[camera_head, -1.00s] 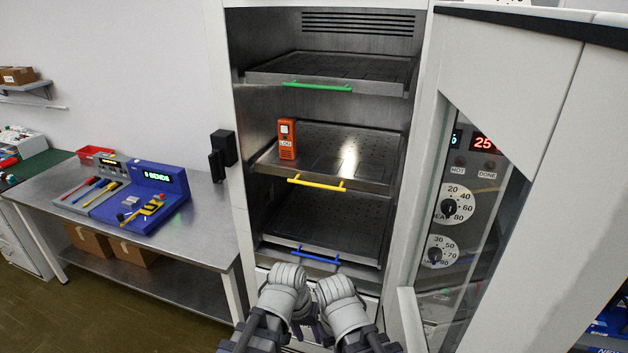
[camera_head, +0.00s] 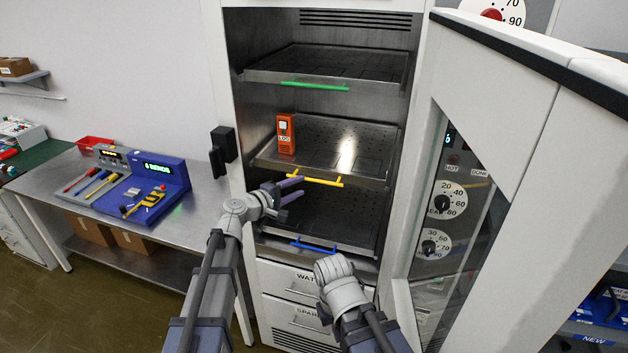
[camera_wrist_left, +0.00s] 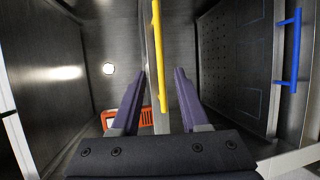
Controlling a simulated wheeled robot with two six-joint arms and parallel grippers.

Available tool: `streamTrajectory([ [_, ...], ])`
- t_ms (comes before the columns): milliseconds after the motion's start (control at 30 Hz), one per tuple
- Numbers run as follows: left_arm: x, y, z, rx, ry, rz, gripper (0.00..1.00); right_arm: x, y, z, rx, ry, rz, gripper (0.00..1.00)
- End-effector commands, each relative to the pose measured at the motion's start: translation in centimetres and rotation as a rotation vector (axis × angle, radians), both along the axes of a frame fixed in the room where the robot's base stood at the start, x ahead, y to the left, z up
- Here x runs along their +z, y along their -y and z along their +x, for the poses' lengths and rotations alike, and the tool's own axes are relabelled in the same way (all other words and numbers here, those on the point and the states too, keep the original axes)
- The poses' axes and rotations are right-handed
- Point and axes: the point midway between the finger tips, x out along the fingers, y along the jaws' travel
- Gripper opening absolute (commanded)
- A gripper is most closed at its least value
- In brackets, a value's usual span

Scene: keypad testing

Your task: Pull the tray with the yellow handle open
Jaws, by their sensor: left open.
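The tray with the yellow handle (camera_head: 315,181) is the middle one in the open cabinet, and it sits inside, level with the others. An orange logger (camera_head: 285,134) stands on its left side. My left gripper (camera_head: 302,186) is open, just in front of the handle's left part. In the left wrist view the handle (camera_wrist_left: 161,50) runs lengthwise between the open fingers (camera_wrist_left: 160,78), and the tray shows edge-on. I cannot tell whether the fingers touch the handle. My right arm is low in front of the drawers, and its fingers are hidden.
A green-handled tray (camera_head: 315,86) is above and a blue-handled tray (camera_head: 314,245) below. The open cabinet door (camera_head: 545,130) stands to the right. A steel bench (camera_head: 75,215) with a blue console (camera_head: 160,172) is at left.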

Motion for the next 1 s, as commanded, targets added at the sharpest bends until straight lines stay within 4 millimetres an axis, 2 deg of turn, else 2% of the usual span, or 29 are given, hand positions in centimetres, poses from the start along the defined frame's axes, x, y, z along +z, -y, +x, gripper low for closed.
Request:
streamTrajectory([
  [167, -0.3, 0.8, 0.8, -0.003, 0.000, 0.002, 0.45, -0.3, 0.0, 0.0, 0.000, 0.000, 0.000, 0.00],
  [600, -1.4, 4.7, 5.4, -0.005, -0.001, 0.003, 0.45, -1.4, 0.0, 0.0, 0.003, 0.000, -0.001, 0.00],
  [933, -1.5, 5.1, 5.7, -0.004, -0.001, 0.004, 0.45, -1.4, 0.0, 0.0, 0.004, 0.000, -0.001, 0.00],
  [1000, -1.5, 5.1, 5.7, -0.004, -0.001, 0.004, 0.37, -1.4, 0.0, 0.0, 0.003, 0.000, -0.001, 0.00],
])
